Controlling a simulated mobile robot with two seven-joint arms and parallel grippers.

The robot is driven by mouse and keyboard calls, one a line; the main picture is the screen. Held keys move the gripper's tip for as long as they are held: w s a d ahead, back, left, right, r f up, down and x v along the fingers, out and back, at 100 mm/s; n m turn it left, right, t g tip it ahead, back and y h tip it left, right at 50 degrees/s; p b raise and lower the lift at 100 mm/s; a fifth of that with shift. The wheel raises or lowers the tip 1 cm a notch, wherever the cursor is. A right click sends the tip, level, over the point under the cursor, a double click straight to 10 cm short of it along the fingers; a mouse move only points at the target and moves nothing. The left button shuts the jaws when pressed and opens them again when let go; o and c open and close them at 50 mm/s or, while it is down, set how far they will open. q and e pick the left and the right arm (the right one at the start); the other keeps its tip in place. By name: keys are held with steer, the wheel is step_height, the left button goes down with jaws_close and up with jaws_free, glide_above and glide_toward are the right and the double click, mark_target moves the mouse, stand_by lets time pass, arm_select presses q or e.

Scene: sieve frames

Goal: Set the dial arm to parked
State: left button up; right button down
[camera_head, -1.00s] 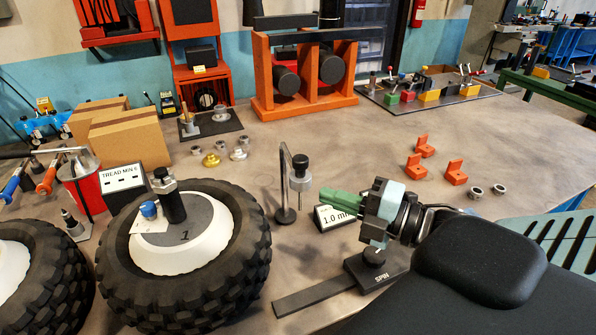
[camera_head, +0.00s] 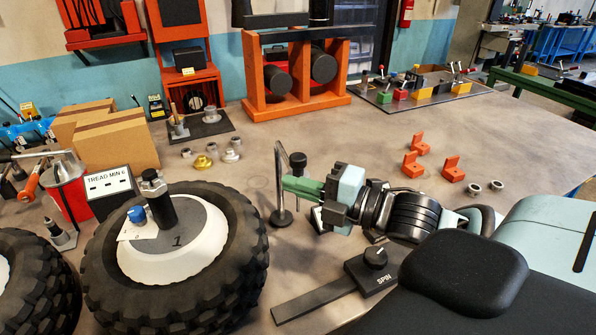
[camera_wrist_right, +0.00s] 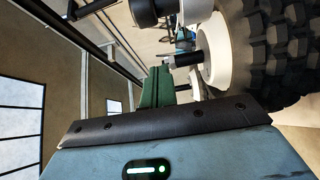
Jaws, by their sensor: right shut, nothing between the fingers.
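What looks like the dial arm is a thin bent grey rod (camera_head: 281,165) rising from a round dark base (camera_head: 281,217), with a black-topped head (camera_head: 298,162) on its right. It stands upright on the table, right of the front tyre. My right gripper (camera_head: 290,185) comes in from the right with its green fingers shut and empty, level with the rod's lower half. The fingers overlap the stand in the head view; I cannot tell whether they touch it. The gripper hides the head's lower part. The right wrist view also shows the shut green fingers (camera_wrist_right: 156,85). My left gripper is out of view.
A SPIN knob block (camera_head: 378,272) with a flat bar lies below my right gripper. The table behind the stand is mostly clear.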

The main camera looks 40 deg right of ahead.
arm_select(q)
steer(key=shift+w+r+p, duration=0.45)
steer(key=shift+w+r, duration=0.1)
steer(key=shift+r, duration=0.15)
arm_select(e)
steer(key=w+d, duration=0.2)
steer(key=w, duration=0.1)
steer(key=shift+d, duration=0.3)
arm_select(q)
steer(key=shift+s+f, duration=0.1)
